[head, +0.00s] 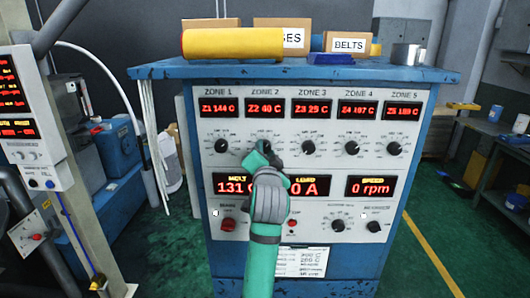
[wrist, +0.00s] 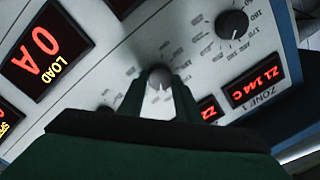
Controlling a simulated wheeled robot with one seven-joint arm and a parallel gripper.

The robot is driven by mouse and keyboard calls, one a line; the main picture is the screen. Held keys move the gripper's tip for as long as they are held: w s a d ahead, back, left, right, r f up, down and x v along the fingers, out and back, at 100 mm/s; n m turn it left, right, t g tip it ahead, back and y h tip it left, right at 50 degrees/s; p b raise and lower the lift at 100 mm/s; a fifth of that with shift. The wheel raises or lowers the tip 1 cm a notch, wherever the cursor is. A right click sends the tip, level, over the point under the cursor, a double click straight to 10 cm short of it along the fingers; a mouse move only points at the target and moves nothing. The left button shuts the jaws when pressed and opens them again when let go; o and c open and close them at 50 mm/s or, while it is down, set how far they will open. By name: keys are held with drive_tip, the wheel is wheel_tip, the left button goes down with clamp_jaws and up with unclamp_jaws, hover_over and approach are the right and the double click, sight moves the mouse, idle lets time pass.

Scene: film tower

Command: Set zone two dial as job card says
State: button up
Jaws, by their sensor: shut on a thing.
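The control cabinet's panel faces me with a row of zone displays and dials. The zone two display (head: 265,108) reads about 40 C. The zone two dial (wrist: 159,80) is a small round knob below that display; in the head view my gripper covers it. My gripper (head: 263,148) is shut on this dial, and in the wrist view one finger lies on each side of it. The dial's exact setting cannot be read. A white card (head: 312,262) with printed lines is low on the cabinet front, partly behind my arm; its text is too small to read surely.
The zone one dial (head: 221,146) and zone three dial (head: 309,147) sit close on either side. A red knob (head: 228,224) is lower left. A yellow roll (head: 232,44) and boxes stand on the cabinet top. A post with another panel (head: 30,115) stands at left.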

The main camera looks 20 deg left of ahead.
drive_tip(key=shift+a+f+m, duration=0.1)
drive_tip(key=shift+f+m, duration=0.1)
drive_tip(key=shift+m, duration=0.8)
drive_tip(key=o, duration=1.1)
drive_tip(key=shift+r, duration=0.1)
drive_tip(key=shift+c, duration=0.2)
drive_tip(key=v, duration=1)
drive_tip(key=shift+s, duration=0.4)
